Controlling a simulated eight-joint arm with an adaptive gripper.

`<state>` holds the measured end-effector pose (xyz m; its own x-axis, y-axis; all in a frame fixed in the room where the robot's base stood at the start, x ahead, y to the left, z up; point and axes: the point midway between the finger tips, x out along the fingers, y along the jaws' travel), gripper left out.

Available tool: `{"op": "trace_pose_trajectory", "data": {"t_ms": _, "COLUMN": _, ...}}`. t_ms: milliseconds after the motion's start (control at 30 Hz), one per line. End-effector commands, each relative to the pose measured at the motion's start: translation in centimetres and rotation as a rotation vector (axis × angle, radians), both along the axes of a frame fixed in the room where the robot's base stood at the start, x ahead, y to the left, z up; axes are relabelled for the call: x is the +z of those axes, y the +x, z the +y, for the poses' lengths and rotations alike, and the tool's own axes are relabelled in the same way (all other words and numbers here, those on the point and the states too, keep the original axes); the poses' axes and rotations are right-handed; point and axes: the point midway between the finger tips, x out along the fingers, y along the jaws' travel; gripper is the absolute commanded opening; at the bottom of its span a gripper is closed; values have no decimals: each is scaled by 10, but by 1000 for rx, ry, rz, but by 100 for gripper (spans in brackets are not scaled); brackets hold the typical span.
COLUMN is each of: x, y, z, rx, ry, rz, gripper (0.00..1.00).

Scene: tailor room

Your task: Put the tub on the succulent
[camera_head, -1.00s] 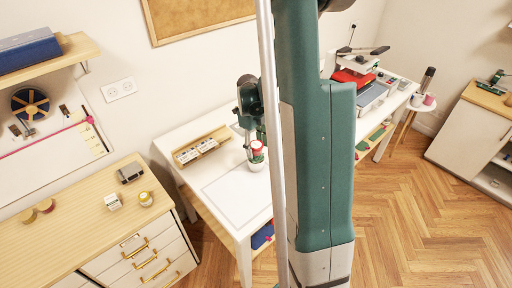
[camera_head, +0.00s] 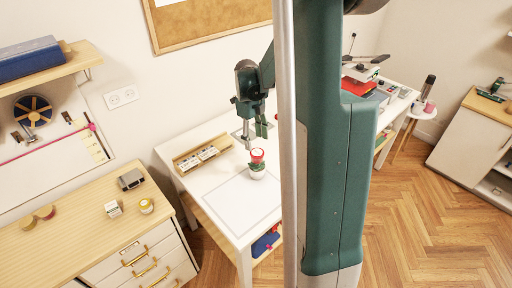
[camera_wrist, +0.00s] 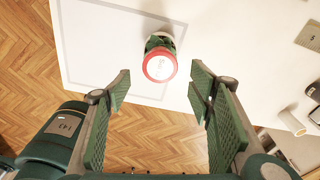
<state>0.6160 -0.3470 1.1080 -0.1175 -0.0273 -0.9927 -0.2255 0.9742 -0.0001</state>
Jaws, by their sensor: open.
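The tub (camera_head: 257,155) is small and red with a pale round top. It rests on the green succulent (camera_head: 257,167), which stands in a white pot on the white table; the tub looks slightly tilted. In the wrist view the tub (camera_wrist: 160,68) shows from above and hides most of the succulent (camera_wrist: 157,42). My gripper (camera_head: 255,136) is open and empty, above the tub and apart from it. In the wrist view its two fingers (camera_wrist: 160,88) are spread wide, with the tub beyond the gap between them.
A wooden tray (camera_head: 201,157) with small white items lies on the table behind and left of the pot. A pale outlined mat (camera_head: 236,203) lies in front. A wooden-topped drawer cabinet (camera_head: 90,235) stands at left. A white roll (camera_wrist: 291,123) lies at right in the wrist view.

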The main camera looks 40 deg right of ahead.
Motion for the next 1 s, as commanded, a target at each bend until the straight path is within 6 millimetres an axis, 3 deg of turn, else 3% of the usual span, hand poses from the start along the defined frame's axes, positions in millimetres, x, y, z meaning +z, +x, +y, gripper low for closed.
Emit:
{"op": "trace_pose_trajectory", "data": {"t_ms": 200, "x": 25, "y": 3, "z": 1, "rx": 0, "ry": 0, "rz": 0, "gripper": 53}}
{"op": "trace_pose_trajectory", "data": {"t_ms": 367, "x": 33, "y": 4, "z": 1, "rx": 0, "ry": 0, "rz": 0, "gripper": 53}}
{"op": "trace_pose_trajectory", "data": {"t_ms": 1000, "x": 36, "y": 4, "z": 1, "rx": 0, "ry": 0, "rz": 0, "gripper": 53}}
